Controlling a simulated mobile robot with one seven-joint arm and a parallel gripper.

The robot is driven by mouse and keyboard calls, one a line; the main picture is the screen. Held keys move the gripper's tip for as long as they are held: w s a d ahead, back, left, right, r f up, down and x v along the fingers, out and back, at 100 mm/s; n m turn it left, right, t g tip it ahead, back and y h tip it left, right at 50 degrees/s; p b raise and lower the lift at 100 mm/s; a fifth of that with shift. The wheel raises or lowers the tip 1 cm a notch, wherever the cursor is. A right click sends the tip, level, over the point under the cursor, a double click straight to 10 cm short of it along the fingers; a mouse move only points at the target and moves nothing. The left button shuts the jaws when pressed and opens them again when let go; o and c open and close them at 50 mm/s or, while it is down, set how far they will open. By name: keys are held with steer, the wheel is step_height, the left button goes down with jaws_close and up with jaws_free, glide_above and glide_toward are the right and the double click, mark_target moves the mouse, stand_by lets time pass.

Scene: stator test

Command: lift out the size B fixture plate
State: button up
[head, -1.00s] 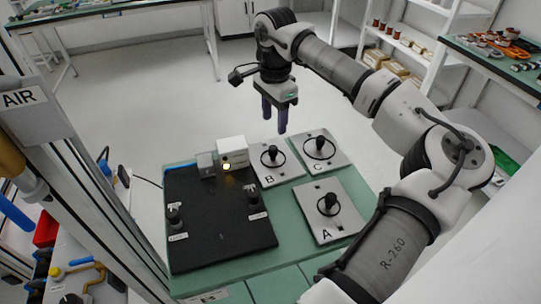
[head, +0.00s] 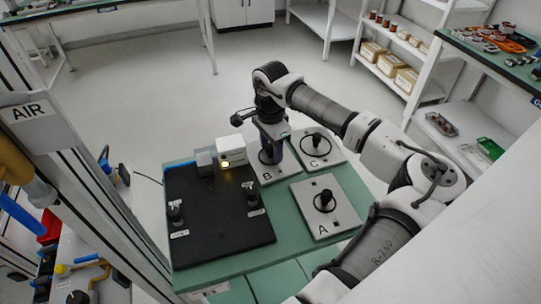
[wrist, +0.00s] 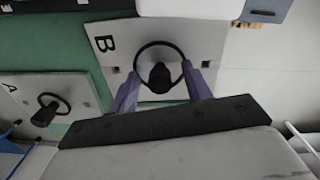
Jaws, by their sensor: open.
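The size B fixture plate (head: 280,173) lies on the green bench top, a light grey square plate with a black ring and an upright black knob. In the wrist view the B plate (wrist: 104,28) shows its letter, its ring and its knob (wrist: 160,77). My gripper (head: 271,158) is low over plate B. In the wrist view the open purple fingers of my gripper (wrist: 160,88) stand on either side of the knob, with gaps to it. Whether the fingertips touch the plate I cannot tell. My gripper partly hides the knob in the head view.
Plate A (head: 335,220) lies in front of B, and plate C (head: 328,158) to its right. A black mat (head: 215,220) with small clamps lies to the left. A white box (head: 231,149) with a lit yellow lamp stands close to B's left.

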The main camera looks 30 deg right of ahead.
jaws_close()
steer(key=shift+r, duration=0.1)
steer(key=shift+r, duration=0.15)
